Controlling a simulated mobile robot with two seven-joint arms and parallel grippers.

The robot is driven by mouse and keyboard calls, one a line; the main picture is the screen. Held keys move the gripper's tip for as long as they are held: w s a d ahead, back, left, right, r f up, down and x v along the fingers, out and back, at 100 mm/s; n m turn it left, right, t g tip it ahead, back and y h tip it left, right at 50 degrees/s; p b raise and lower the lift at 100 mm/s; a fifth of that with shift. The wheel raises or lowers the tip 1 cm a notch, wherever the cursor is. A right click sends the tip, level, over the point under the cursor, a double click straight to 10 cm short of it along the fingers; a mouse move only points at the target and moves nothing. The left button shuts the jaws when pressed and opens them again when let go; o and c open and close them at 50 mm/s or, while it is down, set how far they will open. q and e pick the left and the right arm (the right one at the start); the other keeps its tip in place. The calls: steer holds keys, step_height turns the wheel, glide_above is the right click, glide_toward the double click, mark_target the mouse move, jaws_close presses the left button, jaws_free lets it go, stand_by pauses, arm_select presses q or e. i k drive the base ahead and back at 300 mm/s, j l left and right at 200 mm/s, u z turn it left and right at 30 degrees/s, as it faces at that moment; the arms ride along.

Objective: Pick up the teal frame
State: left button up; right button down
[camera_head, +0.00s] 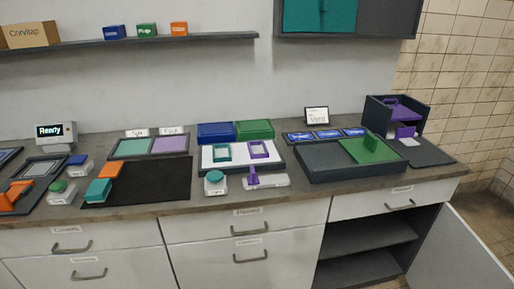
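A small teal frame (222,152) stands on the white board (239,163) in the middle of the counter. It is a rectangular outline with an open centre. A purple frame (259,149) of similar shape stands just to its right on the same board. Neither of my grippers shows in the head view, and nothing is touching the teal frame.
A blue box (216,132) and a green box (255,129) stand close behind the frames. In front are a teal-topped jar (214,182) and a purple upright piece (254,176). A black mat (160,183) lies left, a dark tray (325,168) right.

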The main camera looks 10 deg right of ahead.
mark_target(221, 153)
steer(key=i+j+z, duration=0.15)
steer(key=z, duration=0.2)
steer(key=j+z, duration=0.3)
steer(key=i+j+z, duration=0.1)
steer(key=j+z, duration=0.25)
